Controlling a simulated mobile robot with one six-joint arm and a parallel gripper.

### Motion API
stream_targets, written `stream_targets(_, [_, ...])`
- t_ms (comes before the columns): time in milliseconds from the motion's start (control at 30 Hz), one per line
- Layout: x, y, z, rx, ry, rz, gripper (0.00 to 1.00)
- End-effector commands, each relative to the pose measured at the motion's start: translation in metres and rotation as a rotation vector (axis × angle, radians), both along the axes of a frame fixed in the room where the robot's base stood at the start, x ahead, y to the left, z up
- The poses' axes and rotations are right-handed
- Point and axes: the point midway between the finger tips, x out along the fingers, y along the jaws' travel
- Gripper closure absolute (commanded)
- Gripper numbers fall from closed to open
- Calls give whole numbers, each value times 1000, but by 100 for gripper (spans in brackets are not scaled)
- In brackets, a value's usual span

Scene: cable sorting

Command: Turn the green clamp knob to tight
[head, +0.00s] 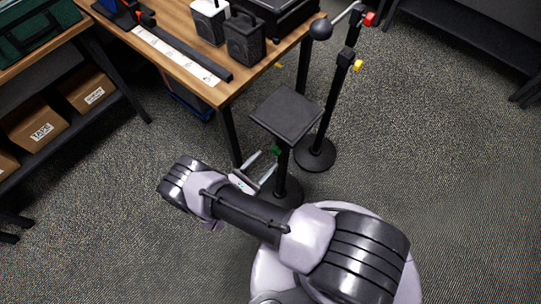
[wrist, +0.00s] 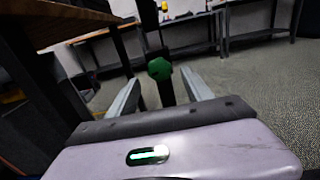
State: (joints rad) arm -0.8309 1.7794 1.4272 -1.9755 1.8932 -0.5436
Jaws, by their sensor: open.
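The green clamp knob (wrist: 159,69) sits on a dark post and shows between my gripper's two fingers in the wrist view. In the head view the knob (head: 276,150) is small, just under the square black top (head: 287,113) of a stand. My gripper (wrist: 162,90) is open, with one finger to each side of the knob in the picture. The knob appears beyond or near the fingertips; I cannot tell the exact depth. No finger is seen touching it. In the head view my gripper (head: 268,165) is beside the stand's post, just below the knob.
A wooden table (head: 215,93) stands at the upper left, its leg close to the stand. A second black stand (head: 325,130) with red and yellow knobs is behind to the right. A shelf with cardboard boxes (head: 37,130) is at far left. The carpet at right is clear.

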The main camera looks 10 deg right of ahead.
Motion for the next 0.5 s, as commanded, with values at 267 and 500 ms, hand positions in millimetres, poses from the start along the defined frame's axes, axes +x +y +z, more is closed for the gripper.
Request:
stream_targets(267, [21,-30,-1,0,0,0,41])
stream_targets(500, [22,-31,0,1,1,0,41])
